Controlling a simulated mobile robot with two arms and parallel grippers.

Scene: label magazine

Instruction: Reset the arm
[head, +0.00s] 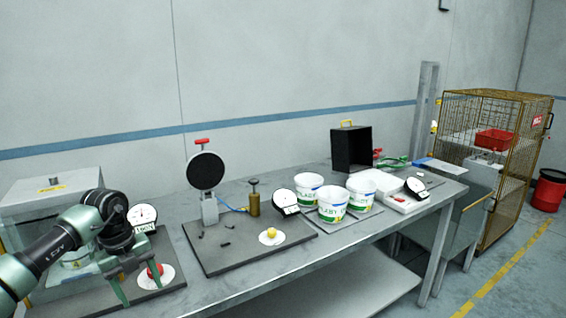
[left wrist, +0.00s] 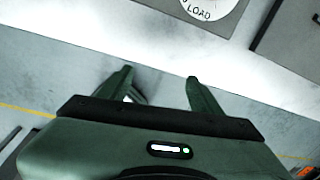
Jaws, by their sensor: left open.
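My left gripper (head: 140,288) is at the left end of the bench in the head view, with its green fingers spread and pointing down. In the left wrist view, the left gripper (left wrist: 160,77) is open with nothing between its fingertips. A white disc marked LOAD (left wrist: 204,8) is at the top edge of the left wrist view, apart from the fingertips. My right gripper is not in view.
On the bench (head: 240,288) stand a round black device on a post (head: 206,170), a yellow knob (head: 271,232), white tubs (head: 332,204) and a black box (head: 351,150). A clear-sided case (head: 50,187) stands behind my left arm. A wire cage (head: 490,130) is at the right.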

